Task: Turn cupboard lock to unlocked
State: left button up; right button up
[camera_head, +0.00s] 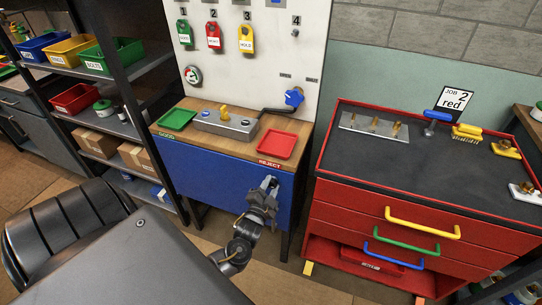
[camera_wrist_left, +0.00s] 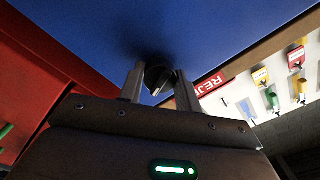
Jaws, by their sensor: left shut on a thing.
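The blue cupboard front (camera_head: 215,170) is below the wooden bench top and fills the top of the left wrist view (camera_wrist_left: 150,25). A dark round lock knob (camera_wrist_left: 157,74) with a light bar across it sits on the blue front. My left gripper (camera_head: 270,183) is at the right part of the front. In the left wrist view its two fingers (camera_wrist_left: 159,84) are on either side of the knob, shut on it. The gripper hides the knob in the head view. My right gripper is not in view.
A red REJECT tray (camera_head: 277,144), a green tray (camera_head: 177,119) and a metal block with a yellow knob (camera_head: 225,124) sit on the bench. A red drawer cabinet (camera_head: 375,215) stands close on the right. A shelf rack with bins (camera_head: 72,49) is at left.

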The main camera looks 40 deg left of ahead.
pick_arm(q)
jog(key=shift+m+p, duration=1.3)
jog(key=shift+m, duration=0.8)
jog(key=o, duration=1)
jog(key=shift+c, duration=0.2)
jog(key=b+v, duration=0.1)
jog(key=v, duration=0.9)
jog(key=shift+s+d, duration=0.2)
jog(key=shift+s, duration=0.15)
